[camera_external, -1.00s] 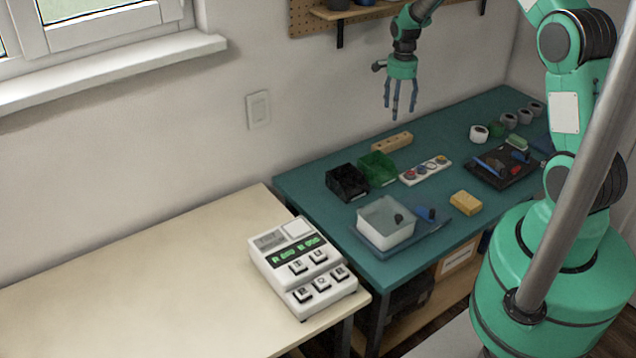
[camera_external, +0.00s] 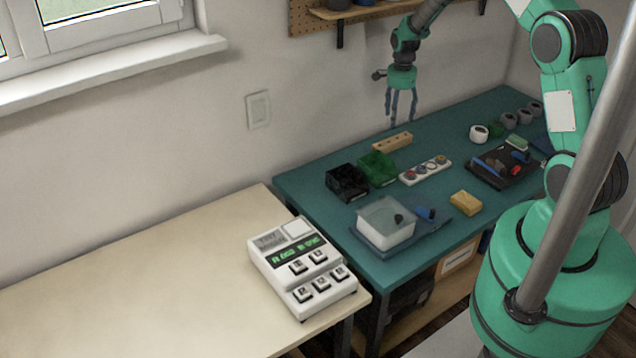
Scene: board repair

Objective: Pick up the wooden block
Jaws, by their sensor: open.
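The wooden block (camera_external: 392,142) is a light brown bar with several dark holes along its top. It lies on the green-topped workbench (camera_external: 318,192), near the back edge by the wall. My gripper (camera_external: 401,122) points down with its blue fingers spread and empty. It appears above the block, a little to its right in the picture. The exact gap between the fingertips and the block is hard to tell from this view.
A black bin (camera_external: 347,183) and a green bin (camera_external: 378,168) stand just in front of the block. A white strip with coloured buttons (camera_external: 425,171) lies to the right. A clear container (camera_external: 385,222), a yellow sponge (camera_external: 466,203) and a dark tray (camera_external: 505,167) are further off.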

